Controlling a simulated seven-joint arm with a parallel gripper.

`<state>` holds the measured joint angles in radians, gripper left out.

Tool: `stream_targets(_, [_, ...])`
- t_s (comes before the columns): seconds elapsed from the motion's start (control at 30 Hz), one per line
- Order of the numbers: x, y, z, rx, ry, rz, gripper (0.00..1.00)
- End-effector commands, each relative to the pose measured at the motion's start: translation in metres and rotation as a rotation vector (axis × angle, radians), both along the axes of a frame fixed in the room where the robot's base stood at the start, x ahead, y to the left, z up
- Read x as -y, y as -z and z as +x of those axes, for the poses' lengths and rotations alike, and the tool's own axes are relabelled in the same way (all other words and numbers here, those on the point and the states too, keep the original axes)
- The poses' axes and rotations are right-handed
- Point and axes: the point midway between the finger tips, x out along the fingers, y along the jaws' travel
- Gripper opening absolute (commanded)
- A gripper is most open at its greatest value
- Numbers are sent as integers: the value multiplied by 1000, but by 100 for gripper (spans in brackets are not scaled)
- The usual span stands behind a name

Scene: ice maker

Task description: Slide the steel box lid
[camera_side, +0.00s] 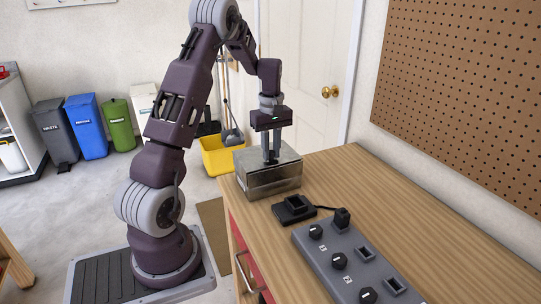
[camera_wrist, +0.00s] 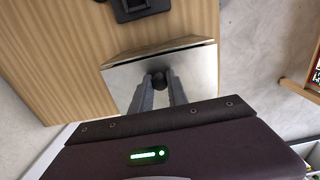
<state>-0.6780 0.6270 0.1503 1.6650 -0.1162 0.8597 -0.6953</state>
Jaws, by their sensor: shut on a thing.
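The steel box (camera_side: 268,180) stands at the far left corner of the wooden workbench, with its brushed metal lid on top. In the wrist view the lid (camera_wrist: 195,72) is a pale metal plate with a dark round knob (camera_wrist: 158,80) on it. A darker strip runs along the edge of the lid there; I cannot tell whether it is a gap or the box side. My gripper (camera_side: 270,160) points straight down over the box. In the wrist view my gripper (camera_wrist: 159,86) has its two fingers closed around the knob. The fingers partly hide the knob and the lid.
A black socket-like device (camera_side: 294,209) sits on the bench in front of the box, with a cable to a plug. A grey control panel (camera_side: 352,262) with several knobs lies nearer. The bench's right side (camera_side: 400,205) is clear. A yellow bucket (camera_side: 221,157) stands behind on the floor.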

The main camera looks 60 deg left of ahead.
Motion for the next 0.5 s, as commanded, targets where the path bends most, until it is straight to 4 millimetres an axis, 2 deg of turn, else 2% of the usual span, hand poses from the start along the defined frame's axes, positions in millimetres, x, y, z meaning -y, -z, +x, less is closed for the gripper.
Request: stream_targets(0.5, [-27,-1,0,2,-1,3,0])
